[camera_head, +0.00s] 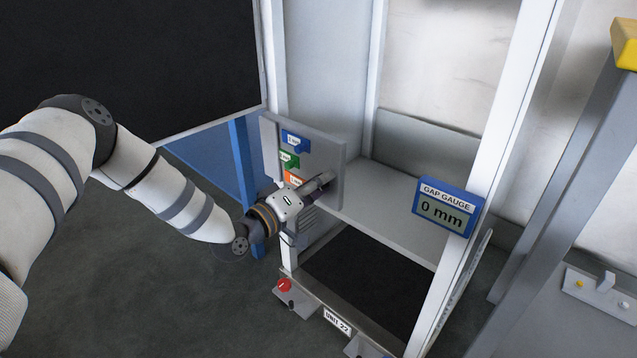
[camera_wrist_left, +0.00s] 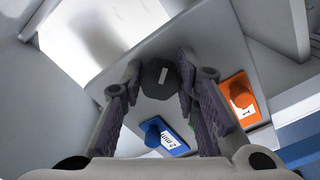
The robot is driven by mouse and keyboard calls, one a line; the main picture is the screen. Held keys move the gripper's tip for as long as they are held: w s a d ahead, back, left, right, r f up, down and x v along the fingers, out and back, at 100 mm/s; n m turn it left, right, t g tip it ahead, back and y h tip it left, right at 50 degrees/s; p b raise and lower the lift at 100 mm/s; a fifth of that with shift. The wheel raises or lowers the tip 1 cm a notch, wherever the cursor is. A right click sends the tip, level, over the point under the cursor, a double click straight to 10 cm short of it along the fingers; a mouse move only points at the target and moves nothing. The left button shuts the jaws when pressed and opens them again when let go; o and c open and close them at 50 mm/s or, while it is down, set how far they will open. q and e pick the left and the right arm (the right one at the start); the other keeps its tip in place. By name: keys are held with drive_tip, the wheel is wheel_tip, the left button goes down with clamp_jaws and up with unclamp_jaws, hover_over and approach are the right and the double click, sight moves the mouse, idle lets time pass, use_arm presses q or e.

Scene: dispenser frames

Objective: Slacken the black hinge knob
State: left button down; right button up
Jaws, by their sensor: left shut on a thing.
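The black knob (camera_wrist_left: 157,80), with a short white mark on its face, shows in the left wrist view against a pale grey panel. My left gripper (camera_wrist_left: 160,65) has its two fingers on either side of the knob and is shut on it. In the head view my left gripper (camera_head: 324,183) reaches to the lower part of the grey panel (camera_head: 334,155) from the left. The gripper hides the knob there. My right gripper is not in view.
Blue (camera_head: 296,141), green (camera_head: 289,160) and orange (camera_head: 291,178) tags sit on the panel close to my gripper. A blue gap gauge (camera_head: 445,208) reading 0 mm is on the right post. A red knob (camera_head: 285,285) sits on the lower front rail. A dark screen (camera_head: 130,65) stands upper left.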

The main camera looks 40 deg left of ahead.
use_arm(q)
drive_tip(key=n, duration=0.5)
drive_tip(key=shift+f+n, duration=0.1)
drive_tip(key=shift+n, duration=0.2)
drive_tip(key=n+b, duration=0.1)
drive_tip(key=n, duration=0.4)
drive_tip(key=shift+d+n, duration=0.1)
drive_tip(key=shift+n, duration=0.3)
drive_tip(key=c, duration=1.2)
unclamp_jaws()
drive_tip(key=s, duration=0.8)
drive_tip(key=s+a, duration=0.1)
drive_tip(key=s, duration=0.3)
